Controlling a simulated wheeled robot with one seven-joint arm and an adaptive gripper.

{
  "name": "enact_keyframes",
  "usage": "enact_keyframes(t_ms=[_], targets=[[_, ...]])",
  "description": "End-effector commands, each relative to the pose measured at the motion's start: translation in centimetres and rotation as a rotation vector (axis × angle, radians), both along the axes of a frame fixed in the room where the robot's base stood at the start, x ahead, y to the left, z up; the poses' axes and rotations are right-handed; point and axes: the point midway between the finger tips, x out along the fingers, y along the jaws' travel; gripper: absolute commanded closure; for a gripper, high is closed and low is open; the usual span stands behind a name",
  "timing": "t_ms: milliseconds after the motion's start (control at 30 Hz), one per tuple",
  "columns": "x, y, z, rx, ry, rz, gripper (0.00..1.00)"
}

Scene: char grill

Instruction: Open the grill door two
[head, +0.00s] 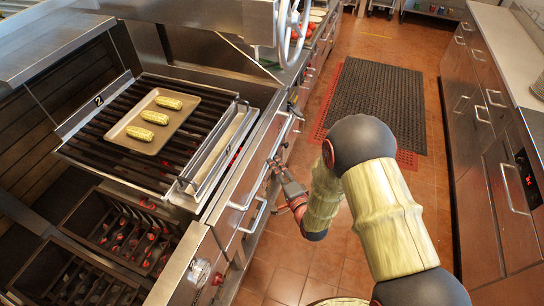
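The grill marked 2 (100,100) is at the left, with dark bars over an open bed. Its steel front (228,217) faces the aisle and carries bar handles. One long handle (263,172) runs along the upper front, and a shorter handle (257,214) sits lower down. The door panels are seen steeply from above, and they look closed. My gripper (275,163) is beside the long handle, at the grill's front. It is small here, and I cannot tell whether its fingers are apart or touch the handle.
A tray (125,130) with three corn cobs (155,117) lies on the grill. Open burner wells (130,240) are at lower left. A dark floor mat (378,95) lies in the tiled aisle. Drawer cabinets (485,120) line the right side.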

Motion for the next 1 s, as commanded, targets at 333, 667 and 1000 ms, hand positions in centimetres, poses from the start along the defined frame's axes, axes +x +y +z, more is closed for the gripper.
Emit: enact_keyframes(t_ms=[333,667,1000], targets=[[4.3,2.0,-0.7,-0.001,-0.001,-0.001,0.66],[5.0,2.2,-0.8,-0.002,0.000,-0.001,0.66],[4.9,2.2,-0.7,-0.002,0.000,-0.001,0.81]])
